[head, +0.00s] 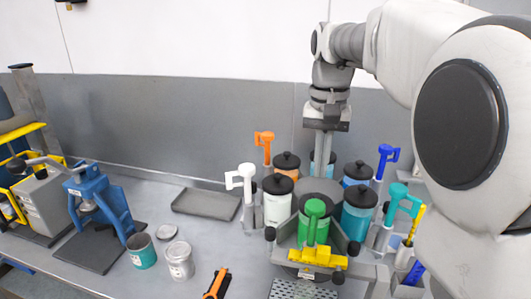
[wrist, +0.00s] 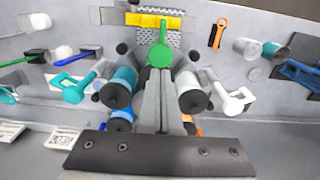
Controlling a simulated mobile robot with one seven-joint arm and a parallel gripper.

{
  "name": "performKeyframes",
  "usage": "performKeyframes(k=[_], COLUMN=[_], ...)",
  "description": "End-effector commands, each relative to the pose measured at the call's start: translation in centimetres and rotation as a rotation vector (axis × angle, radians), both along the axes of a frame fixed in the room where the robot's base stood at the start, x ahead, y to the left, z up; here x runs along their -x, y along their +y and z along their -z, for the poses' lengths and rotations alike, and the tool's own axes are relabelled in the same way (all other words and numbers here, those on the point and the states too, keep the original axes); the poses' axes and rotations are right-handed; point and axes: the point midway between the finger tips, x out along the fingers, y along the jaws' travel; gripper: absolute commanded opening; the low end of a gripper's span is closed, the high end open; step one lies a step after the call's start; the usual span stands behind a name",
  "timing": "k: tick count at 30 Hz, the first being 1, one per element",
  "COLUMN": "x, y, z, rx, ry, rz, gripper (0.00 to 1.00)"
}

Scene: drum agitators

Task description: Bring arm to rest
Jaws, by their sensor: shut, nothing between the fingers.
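My gripper (head: 321,172) points straight down over the round carousel of paint canisters, with its thin fingers shut and empty. In the wrist view my gripper (wrist: 162,75) shows its fingers together above the middle of the carousel. My arm reaches in from the right of the head view. The carousel's grey hub (head: 318,190) is just below the fingertips; whether they touch it I cannot tell. Around it stand dark-lidded canisters, among them a white one (head: 277,200) and a teal one (head: 357,213). A green handle (head: 314,220) stands at the front.
White (head: 244,183), orange (head: 265,145), blue (head: 385,160) and teal (head: 402,200) handles ring the carousel. A blue press (head: 100,200), two open cans (head: 142,250) and a grey tray (head: 206,203) are to the left. An orange-and-black tool (head: 216,285) lies in front. A grey wall panel is behind.

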Motion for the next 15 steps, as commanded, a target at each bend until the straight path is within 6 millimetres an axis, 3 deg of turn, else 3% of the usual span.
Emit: performKeyframes(k=[8, 15], x=[5.6, 11.8], y=[-0.4, -0.3], z=[1.9, 5.3], rx=[-0.024, -0.014], ry=[-0.124, -0.267], rz=[-0.072, -0.162], gripper=[0.00, 0.00])
